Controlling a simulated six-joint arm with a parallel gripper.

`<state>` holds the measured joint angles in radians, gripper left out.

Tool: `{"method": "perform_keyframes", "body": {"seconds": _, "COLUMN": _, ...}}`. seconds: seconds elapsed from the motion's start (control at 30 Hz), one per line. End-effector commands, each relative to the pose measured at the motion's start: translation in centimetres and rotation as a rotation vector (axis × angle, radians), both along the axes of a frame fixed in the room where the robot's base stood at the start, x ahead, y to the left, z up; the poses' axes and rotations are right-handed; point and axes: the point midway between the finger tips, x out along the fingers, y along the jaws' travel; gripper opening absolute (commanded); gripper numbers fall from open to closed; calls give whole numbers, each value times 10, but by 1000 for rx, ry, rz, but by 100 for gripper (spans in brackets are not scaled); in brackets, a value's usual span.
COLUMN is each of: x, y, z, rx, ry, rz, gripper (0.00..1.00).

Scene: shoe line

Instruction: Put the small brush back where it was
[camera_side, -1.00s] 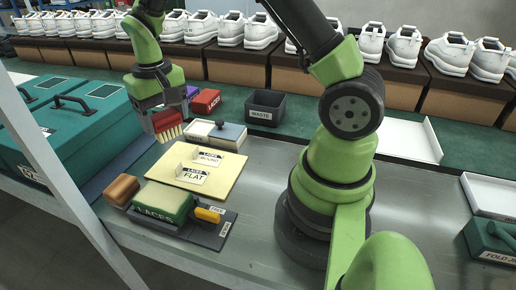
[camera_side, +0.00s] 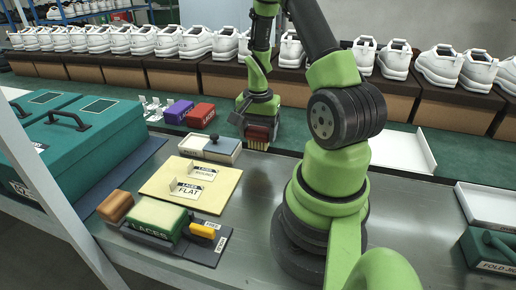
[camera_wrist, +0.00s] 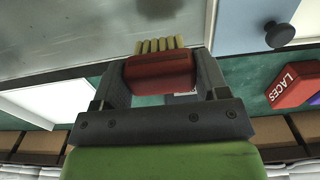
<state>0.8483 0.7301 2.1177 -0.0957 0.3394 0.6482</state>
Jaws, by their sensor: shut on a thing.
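My gripper (camera_side: 258,128) is shut on a small brush with a red body (camera_side: 258,137). It holds it above the steel bench, right of the grey box with a black knob. In the wrist view the brush (camera_wrist: 160,75) sits between the fingers (camera_wrist: 160,88), with its pale bristles (camera_wrist: 158,45) pointing to the top of the picture. A dark tool rest (camera_side: 205,253) with small labels stands at the front left.
A cream mat (camera_side: 220,190) holds the FLAT and ROUND lace cards. The knobbed box (camera_side: 225,150), red LACES box (camera_side: 200,116), purple box (camera_side: 178,111) and teal case (camera_side: 85,150) stand around it. White shoes line the back. A white tray (camera_side: 400,150) lies at right. The waste bin is hidden.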

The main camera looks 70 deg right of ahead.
Motion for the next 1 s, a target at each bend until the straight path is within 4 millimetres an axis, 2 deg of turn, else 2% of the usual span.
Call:
{"method": "perform_keyframes", "body": {"seconds": 0.33, "x": 0, "y": 0, "z": -43, "rx": 2, "ry": 2, "rz": 1, "gripper": 49}}
{"method": "perform_keyframes", "body": {"seconds": 0.77, "x": 1, "y": 0, "z": -49, "rx": -1, "ry": -1, "rz": 2, "gripper": 49}}
{"method": "perform_keyframes", "body": {"seconds": 0.8, "x": 1, "y": 0, "z": -49, "rx": -2, "ry": -2, "rz": 2, "gripper": 74}}
{"method": "perform_keyframes", "body": {"seconds": 0.87, "x": 1, "y": 0, "z": -49, "rx": -2, "ry": -2, "rz": 2, "gripper": 88}}
{"method": "perform_keyframes", "body": {"seconds": 0.9, "x": 1, "y": 0, "z": -49, "rx": -1, "ry": -2, "rz": 2, "gripper": 93}}
{"method": "perform_keyframes", "body": {"seconds": 1.0, "x": 1, "y": 0, "z": -49, "rx": -1, "ry": -1, "rz": 2, "gripper": 93}}
